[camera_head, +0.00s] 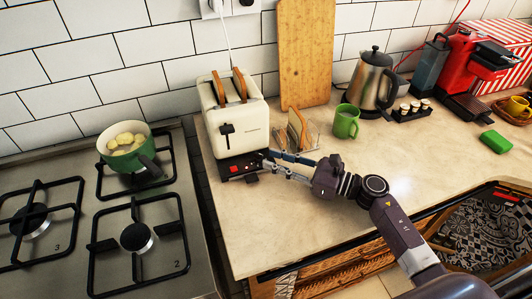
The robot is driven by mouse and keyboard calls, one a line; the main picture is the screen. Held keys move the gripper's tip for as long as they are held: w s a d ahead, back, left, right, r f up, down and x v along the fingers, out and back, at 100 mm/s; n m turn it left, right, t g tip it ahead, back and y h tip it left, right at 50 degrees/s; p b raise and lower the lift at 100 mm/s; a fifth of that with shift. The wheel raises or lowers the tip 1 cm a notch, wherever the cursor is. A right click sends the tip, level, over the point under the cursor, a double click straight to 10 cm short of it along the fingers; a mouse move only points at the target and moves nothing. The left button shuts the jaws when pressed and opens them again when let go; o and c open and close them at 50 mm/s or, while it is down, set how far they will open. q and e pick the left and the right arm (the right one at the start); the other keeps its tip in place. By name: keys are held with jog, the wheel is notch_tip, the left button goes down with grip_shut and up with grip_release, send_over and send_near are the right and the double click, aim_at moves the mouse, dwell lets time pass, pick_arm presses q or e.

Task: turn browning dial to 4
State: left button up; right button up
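A cream toaster (233,127) with two slices of bread in its slots stands at the counter's left edge. Its dark lever is on the front, and a black control strip (241,166) with red lit buttons runs along the bottom. My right gripper (266,161) reaches in from the right, its fingertips at the right end of this strip. The browning dial cannot be made out; the fingertips cover that spot. Whether the fingers are closed on the dial is too small to tell. My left gripper is out of view.
A toast rack with bread (299,132), a green mug (346,121) and a kettle (371,80) stand behind and right of my gripper. A cutting board (304,50) leans on the wall. A hob with a green pot (130,168) is left. Counter in front of the toaster is clear.

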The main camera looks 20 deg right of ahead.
aim_at(261, 157)
jog(key=x, duration=0.3)
jog(key=shift+p, duration=0.3)
jog(key=shift+w+a, duration=0.1)
grip_shut()
jog(key=shift+s+a+r+m+t+h+p, duration=0.1)
jog(key=shift+m+t+h+p, duration=0.2)
jog(key=shift+m+t+h, duration=0.2)
jog(key=shift+s+a+m+t+h+p, duration=0.15)
jog(key=shift+m+t+h+p, duration=0.1)
jog(key=shift+m+t+h, duration=0.85)
jog(key=shift+h, duration=0.3)
grip_release()
